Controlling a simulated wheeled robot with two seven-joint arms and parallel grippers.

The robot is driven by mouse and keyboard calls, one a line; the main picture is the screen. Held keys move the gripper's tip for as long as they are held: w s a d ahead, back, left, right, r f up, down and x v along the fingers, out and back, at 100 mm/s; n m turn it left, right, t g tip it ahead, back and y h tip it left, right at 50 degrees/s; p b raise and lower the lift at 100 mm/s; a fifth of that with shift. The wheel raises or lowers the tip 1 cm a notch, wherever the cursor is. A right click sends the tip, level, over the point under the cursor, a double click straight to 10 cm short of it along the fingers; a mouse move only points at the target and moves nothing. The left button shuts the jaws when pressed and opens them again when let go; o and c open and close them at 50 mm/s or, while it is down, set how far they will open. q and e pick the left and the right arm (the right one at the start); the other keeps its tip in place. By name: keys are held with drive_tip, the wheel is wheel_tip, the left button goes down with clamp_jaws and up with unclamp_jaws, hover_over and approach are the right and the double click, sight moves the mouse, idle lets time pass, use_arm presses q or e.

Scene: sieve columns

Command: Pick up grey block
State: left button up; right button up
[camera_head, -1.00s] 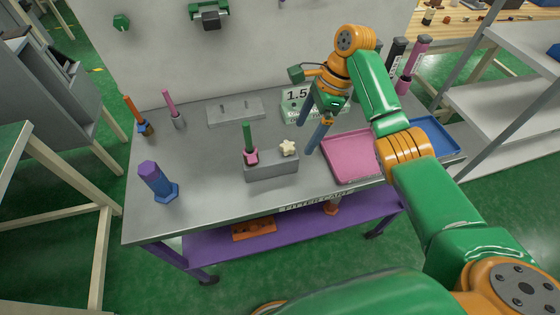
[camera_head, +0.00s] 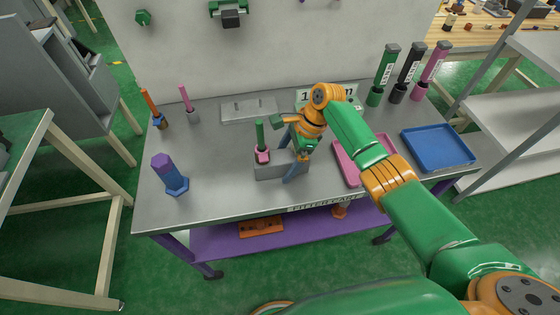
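The grey block (camera_head: 268,172) is a low rectangular holder standing on the grey metal cart top. A pink hexagonal collar with a green peg (camera_head: 260,133) stands on its left part. My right gripper (camera_head: 289,158) is over the block's right end, pointing down. Its two blue fingers are apart, one in front of the block and one towards its back. I cannot tell whether they touch it. The gripper hides the block's right part. My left gripper is not in view.
A second grey block (camera_head: 249,108) lies behind. A pink tray (camera_head: 349,172), a blue tray (camera_head: 438,148) and tall green, black and pink columns (camera_head: 410,72) are at right. The front left is clear.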

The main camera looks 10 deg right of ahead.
sight(286, 155)
clamp_jaws()
drive_tip(key=shift+r, duration=0.1)
wheel_tip(286, 155, up, 10)
drive_tip(key=shift+f, duration=0.1)
idle(0.4)
